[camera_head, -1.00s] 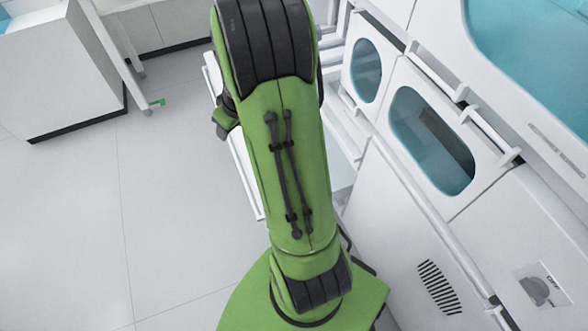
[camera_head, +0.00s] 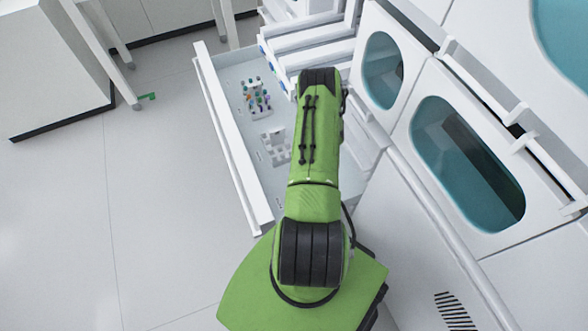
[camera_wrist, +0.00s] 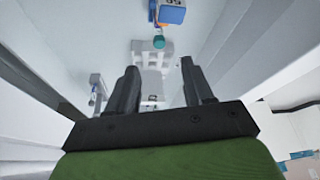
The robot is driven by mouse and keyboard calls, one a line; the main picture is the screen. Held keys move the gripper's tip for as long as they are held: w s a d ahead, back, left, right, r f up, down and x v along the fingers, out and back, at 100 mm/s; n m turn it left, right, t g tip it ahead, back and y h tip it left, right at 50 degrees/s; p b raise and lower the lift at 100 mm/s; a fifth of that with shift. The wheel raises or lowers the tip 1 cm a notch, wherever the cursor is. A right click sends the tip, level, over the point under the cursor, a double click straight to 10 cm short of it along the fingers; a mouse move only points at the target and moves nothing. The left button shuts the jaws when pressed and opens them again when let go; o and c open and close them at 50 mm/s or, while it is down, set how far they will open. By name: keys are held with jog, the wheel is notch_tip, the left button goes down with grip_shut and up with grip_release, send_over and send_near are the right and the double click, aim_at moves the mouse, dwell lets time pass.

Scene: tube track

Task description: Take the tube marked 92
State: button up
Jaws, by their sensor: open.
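Several small tubes with coloured caps (camera_head: 257,96) stand in the open drawer in the head view. They are too small for any number to be read, so I cannot tell which one is marked 92. In the wrist view, a teal cap (camera_wrist: 159,42) and a blue-and-white block with an orange edge (camera_wrist: 171,13) show at the top; dark marks on the block are unreadable. My gripper (camera_wrist: 158,66) is open with nothing held. A white rack (camera_wrist: 152,58) appears beyond and between its dark fingers. My arm hides the gripper in the head view.
The white drawer (camera_head: 232,150) is pulled out, with its front panel at the left. A white rack (camera_head: 273,148) stands in it nearer to me. Other drawers (camera_head: 305,38) are stacked behind. Cabinets with teal windows (camera_head: 465,165) line the right.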

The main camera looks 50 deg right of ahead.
jog(key=b+x, duration=0.5)
jog(key=x, duration=0.8)
jog(key=shift+d+f+b, duration=0.1)
jog(key=shift+f+b, duration=0.25)
jog(key=shift+r, duration=0.1)
grip_shut()
notch_tip(320, 180, up, 10)
jog(key=p, duration=0.4)
jog(key=shift+r, duration=0.1)
